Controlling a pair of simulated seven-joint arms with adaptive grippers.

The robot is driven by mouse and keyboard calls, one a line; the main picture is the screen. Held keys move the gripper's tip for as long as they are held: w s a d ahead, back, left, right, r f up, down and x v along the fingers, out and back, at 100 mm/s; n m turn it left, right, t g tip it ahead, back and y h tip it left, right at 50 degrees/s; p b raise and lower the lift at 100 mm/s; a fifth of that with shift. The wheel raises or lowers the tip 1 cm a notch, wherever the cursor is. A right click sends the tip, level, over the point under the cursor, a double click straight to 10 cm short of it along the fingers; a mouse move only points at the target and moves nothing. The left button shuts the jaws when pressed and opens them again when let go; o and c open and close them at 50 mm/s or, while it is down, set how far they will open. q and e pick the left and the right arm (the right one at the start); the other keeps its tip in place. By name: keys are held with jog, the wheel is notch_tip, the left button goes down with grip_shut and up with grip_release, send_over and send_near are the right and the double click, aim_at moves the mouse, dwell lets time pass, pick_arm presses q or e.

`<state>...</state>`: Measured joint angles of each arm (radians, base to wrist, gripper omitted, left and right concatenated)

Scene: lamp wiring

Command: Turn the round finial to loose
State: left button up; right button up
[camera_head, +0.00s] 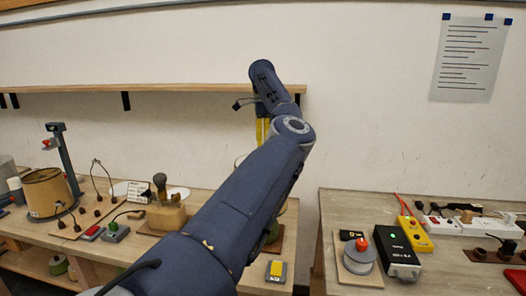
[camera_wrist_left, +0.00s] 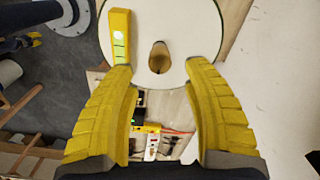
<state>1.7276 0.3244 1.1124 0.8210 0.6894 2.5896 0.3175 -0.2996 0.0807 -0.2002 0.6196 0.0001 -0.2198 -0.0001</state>
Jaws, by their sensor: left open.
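The finial, a small brown rounded knob (camera_wrist_left: 158,60), shows in the left wrist view at the middle of a round white disc (camera_wrist_left: 190,30), which looks like the top of a lampshade. My left gripper (camera_wrist_left: 160,70) has yellow ribbed fingers spread wide, one on each side of the finial, with clear gaps; I cannot tell how far off it is in depth. In the head view my left gripper (camera_head: 262,130) is mostly hidden behind my own arm, only a yellow part showing. The finial is hidden there. My right gripper is in neither view.
A yellow bar (camera_wrist_left: 119,35) overlaps the disc's left side. A wooden shelf (camera_head: 180,88) runs along the wall near the gripper. The right bench (camera_head: 440,280) holds a black box (camera_head: 397,250) and power strips.

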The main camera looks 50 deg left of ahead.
pick_arm(q)
notch_tip(320, 180, up, 7)
dwell(0.4)
dwell(0.4)
